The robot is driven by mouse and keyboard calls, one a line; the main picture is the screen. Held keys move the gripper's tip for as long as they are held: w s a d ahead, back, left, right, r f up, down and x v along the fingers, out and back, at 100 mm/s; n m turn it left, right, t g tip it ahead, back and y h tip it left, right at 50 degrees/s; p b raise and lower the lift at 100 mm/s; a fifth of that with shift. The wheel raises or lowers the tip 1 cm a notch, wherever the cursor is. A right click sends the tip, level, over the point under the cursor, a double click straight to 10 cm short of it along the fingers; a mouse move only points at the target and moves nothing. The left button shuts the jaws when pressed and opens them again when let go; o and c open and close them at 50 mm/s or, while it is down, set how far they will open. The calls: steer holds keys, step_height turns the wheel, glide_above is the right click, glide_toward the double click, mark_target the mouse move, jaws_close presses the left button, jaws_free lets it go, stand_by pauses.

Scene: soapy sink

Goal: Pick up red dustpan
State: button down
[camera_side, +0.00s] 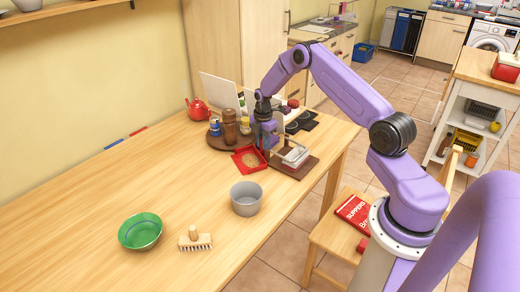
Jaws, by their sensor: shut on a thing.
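The red dustpan (237,164) is at the far part of the wooden table, with a tan patch, maybe crumbs, inside its red rim. My gripper (264,148) points down at the dustpan's back right side and is shut on it. The fingertips and the gripped part are small and partly hidden. I cannot tell whether the dustpan touches the table.
A round dark tray with jars (230,126) stands close behind, with a red teapot (197,109) beyond. A brown board (303,168) with a pale container (296,156) is to the right. A grey pot (246,199), green bowl (140,232) and brush (195,240) stand nearer.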

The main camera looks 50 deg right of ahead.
step_height(320, 180, up, 10)
steer(key=shift+a, duration=0.15)
steer(key=s+a+r+n+h, duration=0.1)
steer(key=s+a+r+n, duration=0.2)
steer(key=a+r+n, duration=0.2)
steer(key=s+a+r+n+t+h, duration=0.1)
steer(key=s+a+r+n, duration=0.3)
steer(key=a+r, duration=0.3)
steer(key=shift+a+r+n, duration=0.3)
steer(key=shift+n, duration=0.2)
steer(key=shift+d+r, duration=0.2)
steer(key=shift+r, duration=1.25)
steer(key=shift+w, duration=0.1)
steer(key=shift+w+d+g+y, duration=0.25)
steer(key=shift+d+g+y, duration=0.35)
steer(key=shift+y, duration=0.4)
